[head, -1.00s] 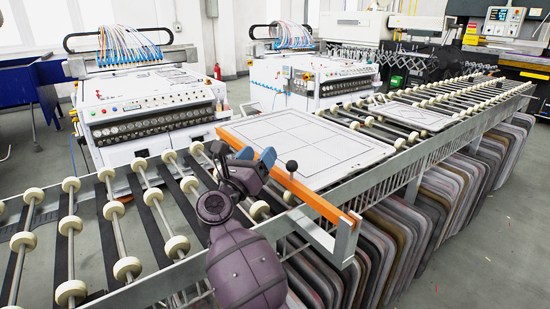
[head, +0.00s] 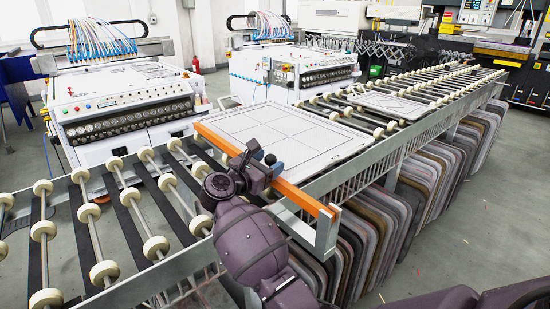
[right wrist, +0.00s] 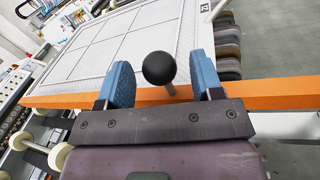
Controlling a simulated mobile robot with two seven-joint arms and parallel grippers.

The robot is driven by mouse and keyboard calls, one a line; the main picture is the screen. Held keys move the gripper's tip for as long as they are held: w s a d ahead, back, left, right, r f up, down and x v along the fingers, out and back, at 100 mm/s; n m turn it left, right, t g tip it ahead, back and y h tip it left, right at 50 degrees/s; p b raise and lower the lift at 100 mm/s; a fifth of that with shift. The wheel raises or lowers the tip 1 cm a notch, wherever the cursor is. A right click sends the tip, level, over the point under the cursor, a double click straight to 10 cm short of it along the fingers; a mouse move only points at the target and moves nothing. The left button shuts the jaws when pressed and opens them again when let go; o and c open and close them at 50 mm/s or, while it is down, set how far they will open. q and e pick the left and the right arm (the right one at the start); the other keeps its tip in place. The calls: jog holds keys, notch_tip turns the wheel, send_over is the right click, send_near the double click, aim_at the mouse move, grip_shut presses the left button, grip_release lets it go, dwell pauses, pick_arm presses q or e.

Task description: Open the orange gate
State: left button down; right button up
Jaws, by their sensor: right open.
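The orange gate (head: 308,201) is a long bar lying across the roller conveyor, along the near edge of a white panel. It also crosses the right wrist view (right wrist: 275,102). A black ball knob (head: 270,159) on a short post stands up from the bar. My right gripper (head: 264,161) is at the knob, with its blue fingers open. In the right wrist view, the knob (right wrist: 158,66) shows in the gap between the fingers (right wrist: 162,80), apart from both. Whether it is fully between them in depth is hard to tell. My left gripper is not in view.
The white panel (head: 300,140) with a line grid lies just beyond the gate. White rollers (head: 155,247) of the conveyor (head: 345,178) run on the near side. Several grey boards (head: 395,215) hang below the rail. Two white machines (head: 120,100) stand behind.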

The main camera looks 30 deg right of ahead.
aim_at(275, 157)
jog(key=shift+x, duration=1.6)
jog(key=shift+c, duration=0.3)
grip_shut()
jog(key=shift+r, duration=0.1)
